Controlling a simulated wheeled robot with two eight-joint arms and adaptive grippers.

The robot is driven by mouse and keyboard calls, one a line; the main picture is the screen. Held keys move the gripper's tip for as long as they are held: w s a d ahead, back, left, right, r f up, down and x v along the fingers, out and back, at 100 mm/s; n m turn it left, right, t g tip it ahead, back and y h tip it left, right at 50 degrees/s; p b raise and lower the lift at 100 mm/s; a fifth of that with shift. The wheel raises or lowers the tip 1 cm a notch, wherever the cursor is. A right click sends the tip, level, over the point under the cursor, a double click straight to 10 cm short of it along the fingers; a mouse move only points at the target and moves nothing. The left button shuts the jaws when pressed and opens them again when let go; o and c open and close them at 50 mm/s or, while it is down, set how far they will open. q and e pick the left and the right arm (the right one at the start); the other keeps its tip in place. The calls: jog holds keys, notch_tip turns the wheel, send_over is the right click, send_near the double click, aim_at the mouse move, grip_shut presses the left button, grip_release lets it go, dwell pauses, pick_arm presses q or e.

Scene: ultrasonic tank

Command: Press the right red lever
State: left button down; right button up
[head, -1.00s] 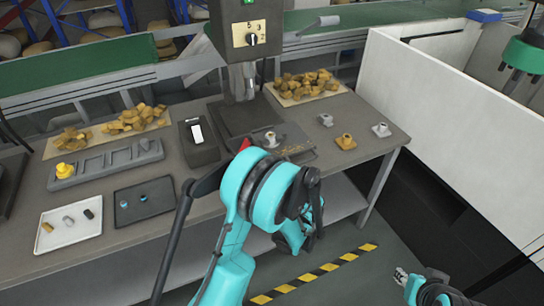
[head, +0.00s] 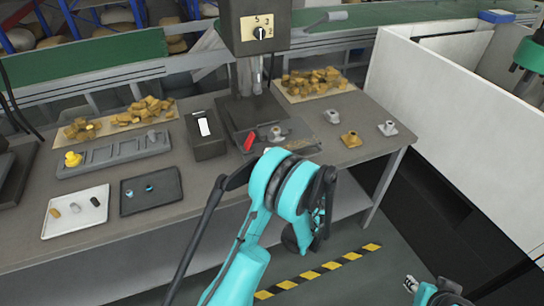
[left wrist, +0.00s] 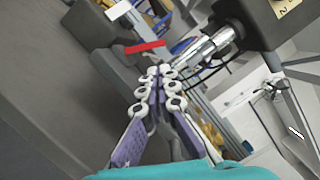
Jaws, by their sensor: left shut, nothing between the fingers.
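The red lever (head: 249,139) stands tilted on the worktable, at the front left of the machine's dark base, in the head view. It also shows in the left wrist view (left wrist: 145,47) as a red bar just beyond and left of my fingertips, apart from them. My left gripper (left wrist: 160,72) is shut and empty, with its fingers together. In the head view my teal left arm bends in front of the table and mostly hides that gripper (head: 318,216). My right gripper (head: 410,284) shows small at the lower right, away from the table; its jaws are unclear.
The machine (head: 256,30) with a dial overhangs the table's back. A black box (head: 209,148) with a white switch stands left of the lever. Trays and a grey holder (head: 115,166) lie at left, several small metal parts at right. A white wall (head: 430,110) bounds the right.

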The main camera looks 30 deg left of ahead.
aim_at(250, 141)
pick_arm(q)
jog(key=b+x, duration=0.1)
jog(key=x, duration=0.6)
jog(key=shift+f, duration=0.1)
jog(key=shift+w, duration=0.15)
